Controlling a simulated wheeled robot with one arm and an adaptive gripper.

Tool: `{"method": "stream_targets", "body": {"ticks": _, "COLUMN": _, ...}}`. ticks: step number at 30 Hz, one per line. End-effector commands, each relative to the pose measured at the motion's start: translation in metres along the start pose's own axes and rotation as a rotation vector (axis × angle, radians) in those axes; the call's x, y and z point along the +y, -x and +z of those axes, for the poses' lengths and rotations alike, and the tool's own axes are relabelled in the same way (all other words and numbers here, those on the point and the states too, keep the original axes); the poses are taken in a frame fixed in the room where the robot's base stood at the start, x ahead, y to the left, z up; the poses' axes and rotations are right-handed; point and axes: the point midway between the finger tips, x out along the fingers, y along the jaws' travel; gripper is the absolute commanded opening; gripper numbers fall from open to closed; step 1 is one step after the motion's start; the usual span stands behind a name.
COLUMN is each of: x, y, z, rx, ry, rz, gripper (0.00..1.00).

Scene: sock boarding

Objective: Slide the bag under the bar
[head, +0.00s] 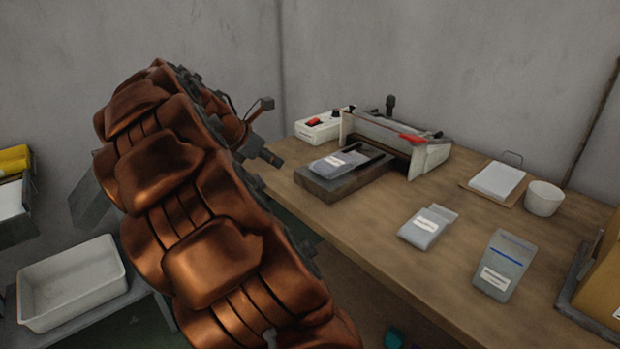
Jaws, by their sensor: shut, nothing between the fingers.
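A grey bag with a white label (340,162) lies flat on a dark raised block (335,188) on the table. The bag's far end points toward a sealer (378,142), which has a long bar and a red part (412,138) near its right end. The bag lies in front of the sealer; whether its far edge reaches beneath the bar is too small to tell. My gripper (277,160) is shut and empty, left of the bag and apart from it. My copper-coloured arm hides part of the table's left side.
Two more bags lie on the wooden table (385,260): a labelled one (428,228) and one with a blue stripe (503,265). A white control box (318,126), a clipboard (497,181), a white cup (543,199) and a carton (605,285) stand around. A white bin (70,285) is at left.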

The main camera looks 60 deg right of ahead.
Motion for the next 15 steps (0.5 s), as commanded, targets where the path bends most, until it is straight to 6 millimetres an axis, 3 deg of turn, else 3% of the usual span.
{"method": "stream_targets", "body": {"ticks": 8, "x": 0.007, "y": -0.022, "z": 0.004, "rx": -0.017, "ry": 0.046, "rz": 0.000, "gripper": 0.00}}
{"method": "stream_targets", "body": {"ticks": 15, "x": 0.005, "y": -0.063, "z": 0.004, "rx": -0.015, "ry": 0.044, "rz": -0.004, "gripper": 0.00}}
